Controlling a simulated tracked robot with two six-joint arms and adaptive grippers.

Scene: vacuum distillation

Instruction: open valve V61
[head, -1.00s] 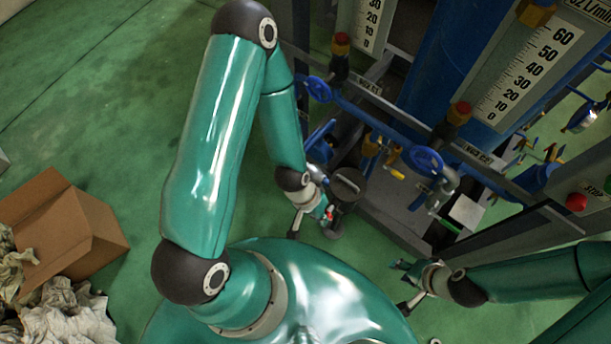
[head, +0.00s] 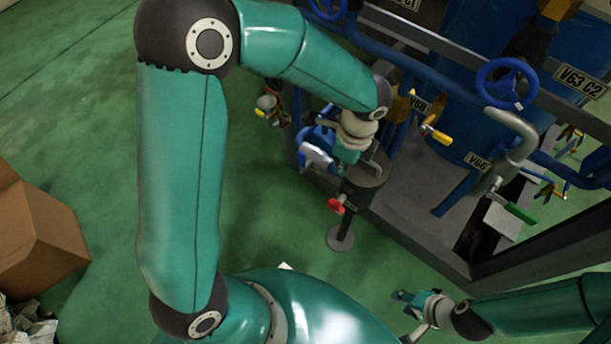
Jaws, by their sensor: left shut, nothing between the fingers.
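I cannot read a V61 tag in the head view, so I cannot tell which valve is V61. My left gripper (head: 346,158) is shut and empty, above the dark pipe stand beside a blue part with a pale face (head: 316,150); I cannot tell whether they touch. A red-handled valve (head: 340,204) sits just below it on the stand. A yellow-handled valve (head: 434,132) is near a tag that looks like V60. A green-handled valve (head: 515,210) is near a tag like V66. My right gripper (head: 408,298) is low at the right, its finger gap unclear.
A blue handwheel (head: 506,83) beside the V63 C2 tag (head: 580,81) and blue pipes fill the upper right. A small yellow-handled fitting (head: 268,106) is left of the stand. A cardboard box (head: 38,230) lies at left. Green floor between is clear.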

